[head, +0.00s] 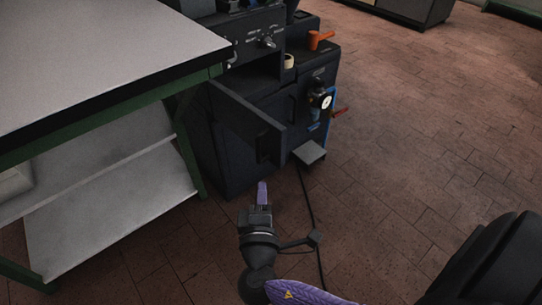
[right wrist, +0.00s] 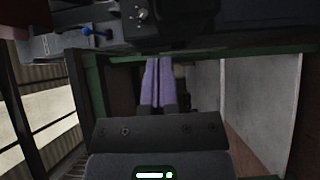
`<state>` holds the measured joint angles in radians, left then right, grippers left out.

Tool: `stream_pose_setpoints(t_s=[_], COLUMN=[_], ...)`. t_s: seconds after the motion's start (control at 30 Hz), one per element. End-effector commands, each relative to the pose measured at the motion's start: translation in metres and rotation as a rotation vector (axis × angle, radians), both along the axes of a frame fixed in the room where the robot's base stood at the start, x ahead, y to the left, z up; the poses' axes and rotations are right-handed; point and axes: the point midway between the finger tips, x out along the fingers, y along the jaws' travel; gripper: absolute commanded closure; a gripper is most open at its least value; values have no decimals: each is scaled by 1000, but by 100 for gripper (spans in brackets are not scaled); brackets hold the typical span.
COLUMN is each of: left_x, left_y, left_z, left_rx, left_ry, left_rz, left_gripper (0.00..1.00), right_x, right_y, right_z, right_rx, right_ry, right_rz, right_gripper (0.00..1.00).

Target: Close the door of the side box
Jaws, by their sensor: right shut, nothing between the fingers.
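The dark door (head: 248,122) of the side box stands swung out from the low front of the dark press (head: 229,165), with a dark handle area near its free edge. My right gripper (head: 262,186) has purple fingers pressed together with nothing between them. It is in front of and below the door in the head view, apart from it as far as I can tell. In the right wrist view the shut fingers (right wrist: 158,82) point toward dark, shadowed surfaces, and the door is hard to make out there. My left gripper is not in view.
A green-framed workbench (head: 110,98) with a grey top and lower shelf (head: 110,205) stands close on the left. A small grey pedal (head: 309,152) juts out right of the door, with a black cable running across the floor. Open brick floor (head: 430,140) lies to the right.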

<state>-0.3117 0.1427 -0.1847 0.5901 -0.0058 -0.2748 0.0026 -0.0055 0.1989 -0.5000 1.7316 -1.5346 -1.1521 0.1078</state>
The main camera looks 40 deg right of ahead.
Motion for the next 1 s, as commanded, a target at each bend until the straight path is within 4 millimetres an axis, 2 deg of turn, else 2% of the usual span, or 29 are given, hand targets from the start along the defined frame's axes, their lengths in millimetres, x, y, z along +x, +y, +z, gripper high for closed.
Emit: stream_pose_setpoints(t_s=[0.43,0.53,0.7,1.0], left_x=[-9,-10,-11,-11], left_y=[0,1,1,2], left_z=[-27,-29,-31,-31], left_rx=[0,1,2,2], left_ry=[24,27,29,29], left_rz=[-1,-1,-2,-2], left_gripper=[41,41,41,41], right_x=[76,77,80,80], right_y=[-55,-73,-90,-94], right_z=[-6,-5,-4,-3], right_rx=[-1,-4,-1,2], right_ry=[6,9,8,8], right_rz=[1,0,1,1], right_gripper=[100,100,100,100])
